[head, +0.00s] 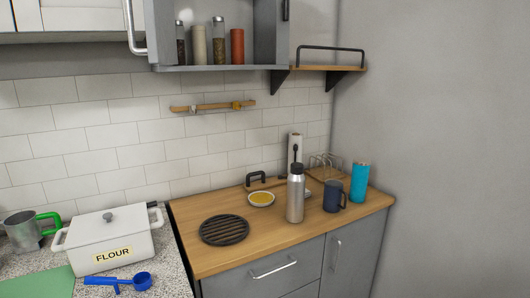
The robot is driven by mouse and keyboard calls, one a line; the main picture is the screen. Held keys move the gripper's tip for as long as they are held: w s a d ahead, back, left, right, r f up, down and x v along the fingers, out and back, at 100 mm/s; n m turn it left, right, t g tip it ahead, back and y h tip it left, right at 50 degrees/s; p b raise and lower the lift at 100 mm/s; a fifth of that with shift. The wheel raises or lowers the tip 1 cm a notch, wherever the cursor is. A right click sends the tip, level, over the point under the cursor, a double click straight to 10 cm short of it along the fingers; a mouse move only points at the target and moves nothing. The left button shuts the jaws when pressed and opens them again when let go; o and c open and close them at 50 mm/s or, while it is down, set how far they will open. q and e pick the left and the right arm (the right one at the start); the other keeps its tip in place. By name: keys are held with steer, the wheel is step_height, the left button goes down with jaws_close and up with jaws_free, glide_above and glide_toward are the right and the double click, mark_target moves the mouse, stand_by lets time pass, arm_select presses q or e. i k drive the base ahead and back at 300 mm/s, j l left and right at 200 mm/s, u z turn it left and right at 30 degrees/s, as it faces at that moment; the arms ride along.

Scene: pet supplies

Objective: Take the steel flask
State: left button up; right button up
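The steel flask (296,196) stands upright on the wooden counter in the head view, right of the middle. It has a brushed silver body and a dark cap with a loop on top. A dark blue mug (332,196) stands close to its right, and a small dish with yellow contents (261,199) sits to its left. Neither of my grippers is in view.
A round black grate trivet (224,230) lies on the wooden counter (272,236) at left. A turquoise tumbler (359,182) stands at right, by a wire rack (325,165). A wall shelf (330,68) hangs above. A white flour box (110,240) and blue scoop (122,282) are at lower left.

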mark_target(296, 180)
steer(key=i+j, duration=0.1)
steer(key=j, duration=0.25)
steer(key=i+j, duration=0.15)
steer(key=j, duration=0.2)
steer(key=i+j, duration=0.1)
steer(key=j, duration=0.25)
steer(key=i+j, duration=0.1)
steer(key=j, duration=0.25)
